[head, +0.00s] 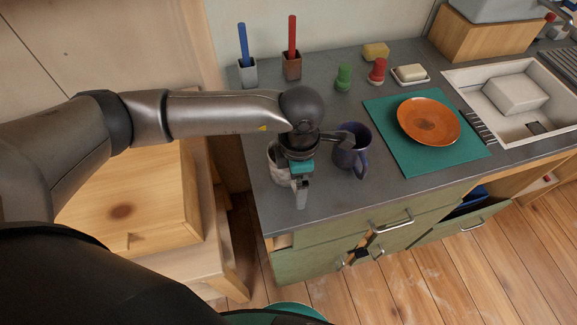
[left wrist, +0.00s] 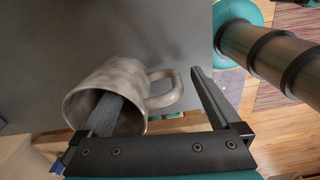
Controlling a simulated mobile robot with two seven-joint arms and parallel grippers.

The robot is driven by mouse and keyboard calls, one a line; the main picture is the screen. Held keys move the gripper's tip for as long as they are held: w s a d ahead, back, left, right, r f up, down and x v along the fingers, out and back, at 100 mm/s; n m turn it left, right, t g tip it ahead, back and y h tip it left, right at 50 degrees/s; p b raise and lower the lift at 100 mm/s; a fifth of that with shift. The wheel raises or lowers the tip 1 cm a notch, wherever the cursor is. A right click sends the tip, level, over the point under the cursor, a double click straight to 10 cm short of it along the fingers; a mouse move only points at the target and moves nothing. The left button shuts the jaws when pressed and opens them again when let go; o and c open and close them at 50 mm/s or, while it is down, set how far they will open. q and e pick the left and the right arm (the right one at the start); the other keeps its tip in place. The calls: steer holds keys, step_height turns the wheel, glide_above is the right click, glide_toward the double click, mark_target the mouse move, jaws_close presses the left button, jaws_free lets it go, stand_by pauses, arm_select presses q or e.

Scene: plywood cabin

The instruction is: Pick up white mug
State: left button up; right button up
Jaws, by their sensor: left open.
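The white mug (head: 278,172) stands on the grey counter near its left front edge, partly hidden behind my left gripper (head: 298,180). In the left wrist view the mug (left wrist: 133,77) looks greyish and mottled, with its mouth toward the camera and its handle to the right. My left gripper (left wrist: 153,88) is open around the mug's near wall and handle. One finger reaches into the mug's mouth, and the other is outside, just right of the handle. I cannot tell whether either finger touches the mug. My right gripper is not in view.
A dark blue mug (head: 352,152) stands close to the right of the gripper. Beyond it are a teal mat (head: 385,112) with an orange plate (head: 428,121). Two pots with a blue and a red stick (head: 292,65) stand behind. The counter's front edge is close.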

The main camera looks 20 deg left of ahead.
arm_select(q)
steer(key=shift+f, duration=0.25)
jaws_close()
stand_by(0.7)
